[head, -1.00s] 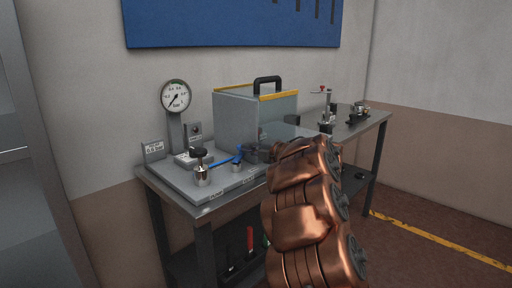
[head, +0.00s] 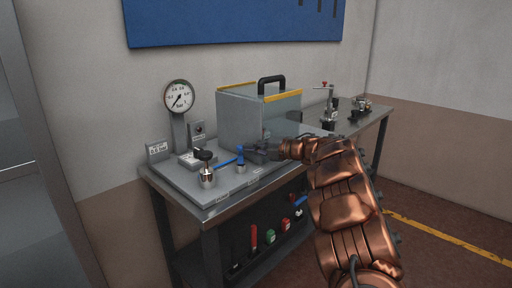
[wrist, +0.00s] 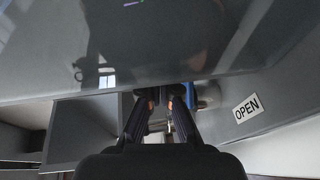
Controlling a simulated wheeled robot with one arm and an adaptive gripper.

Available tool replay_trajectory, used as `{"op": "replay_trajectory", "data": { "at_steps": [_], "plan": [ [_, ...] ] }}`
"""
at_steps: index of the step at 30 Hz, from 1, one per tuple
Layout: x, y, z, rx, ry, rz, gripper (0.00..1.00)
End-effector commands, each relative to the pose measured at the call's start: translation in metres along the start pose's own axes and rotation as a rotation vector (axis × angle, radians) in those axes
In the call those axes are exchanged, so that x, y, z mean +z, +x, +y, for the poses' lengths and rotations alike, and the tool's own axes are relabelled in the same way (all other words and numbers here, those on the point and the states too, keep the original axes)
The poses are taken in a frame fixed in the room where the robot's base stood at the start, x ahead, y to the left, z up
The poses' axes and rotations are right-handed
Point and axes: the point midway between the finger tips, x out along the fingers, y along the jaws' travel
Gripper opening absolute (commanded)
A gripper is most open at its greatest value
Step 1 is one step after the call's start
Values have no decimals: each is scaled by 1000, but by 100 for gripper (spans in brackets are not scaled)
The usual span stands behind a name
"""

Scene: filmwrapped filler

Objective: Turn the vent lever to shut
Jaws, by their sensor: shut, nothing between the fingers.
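The vent lever (head: 227,162) is a blue handle on the grey bench plate. It points left from its blue-topped pivot (head: 240,157) toward a black-knobbed metal valve (head: 207,172). My gripper (head: 254,154) is shut and empty, just right of the pivot and in front of the clear-sided box. In the wrist view the fingertips (wrist: 160,97) are close together, with a blue part of the lever (wrist: 206,96) right beside them. I cannot tell whether they touch it. An OPEN label (wrist: 247,108) lies on the plate to the right in that view.
A box with a black handle and yellow edges (head: 248,118) stands behind the lever. A round gauge (head: 179,97) stands at the back left. A small metal device (head: 328,113) stands farther right. Tools hang below the bench top (head: 225,212).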

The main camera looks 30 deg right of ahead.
Motion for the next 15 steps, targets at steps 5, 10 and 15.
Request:
{"op": "replay_trajectory", "data": {
  "at_steps": [5, 10, 15],
  "plan": [
    [-3, 12, 2, 0, -1, 10, 0],
    [-3, 19, 3, -1, -2, 11, 0],
    [-3, 23, 3, -1, -2, 12, 0]
  ]
}}
